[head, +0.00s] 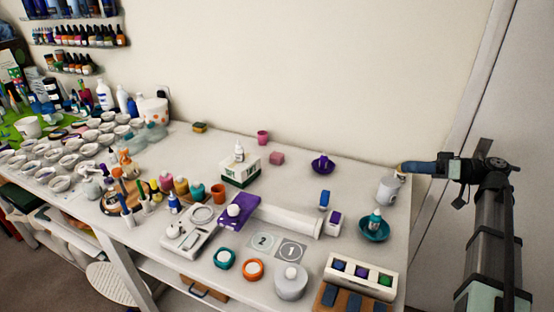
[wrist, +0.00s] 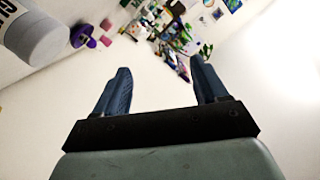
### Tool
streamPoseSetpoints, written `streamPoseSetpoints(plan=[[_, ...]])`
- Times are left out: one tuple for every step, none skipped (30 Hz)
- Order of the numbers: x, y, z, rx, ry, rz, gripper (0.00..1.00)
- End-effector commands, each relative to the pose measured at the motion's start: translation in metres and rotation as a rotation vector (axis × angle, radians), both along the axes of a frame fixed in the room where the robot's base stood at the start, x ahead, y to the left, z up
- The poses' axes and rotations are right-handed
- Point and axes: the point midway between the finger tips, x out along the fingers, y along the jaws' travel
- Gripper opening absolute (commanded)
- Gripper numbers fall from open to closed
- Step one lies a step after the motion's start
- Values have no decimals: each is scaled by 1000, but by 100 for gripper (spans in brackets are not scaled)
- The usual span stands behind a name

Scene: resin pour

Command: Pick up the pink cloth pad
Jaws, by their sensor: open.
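The pink cloth pad (head: 277,158) is a small block lying on the white table near the back wall, between a pink cup (head: 263,137) and a purple dish (head: 323,164). A small pink shape (wrist: 106,25), apparently the pad, shows at the upper left of the wrist view, beyond the purple dish (wrist: 82,37). My gripper (head: 401,168) is at the right end of the table, well to the right of the pad and close above a grey bottle (head: 388,190). In the wrist view my gripper (wrist: 160,74) has its two blue fingers spread, with nothing between them.
A grey bottle (wrist: 35,38) looms large at the wrist view's upper left. A teal bowl (head: 374,230) with a small bottle stands at the table's right. A white-and-green box (head: 240,170) sits left of the pad. The back table strip between dish and grey bottle is clear.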

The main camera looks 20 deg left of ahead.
Motion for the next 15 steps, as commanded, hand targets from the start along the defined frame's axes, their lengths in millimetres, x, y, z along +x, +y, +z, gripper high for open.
streamPoseSetpoints(plan=[[13, 15, -2, -53, 83, 10, 72], [18, 23, -4, -89, 139, 10, 72], [24, 34, -8, -134, 211, 9, 72], [29, 42, -10, -170, 264, 6, 72], [33, 50, -12, -206, 317, 0, 72], [39, 61, -15, -254, 386, -9, 72], [43, 69, -17, -290, 438, -18, 72], [47, 77, -19, -327, 488, -28, 72], [52, 87, -21, -374, 553, -46, 72], [56, 96, -23, -410, 602, -61, 72], [60, 103, -24, -446, 649, -78, 72], [65, 115, -26, -494, 711, -102, 72], [68, 122, -28, -528, 757, -122, 72], [72, 131, -29, -563, 803, -144, 72], [76, 141, -30, -610, 861, -177, 72]])
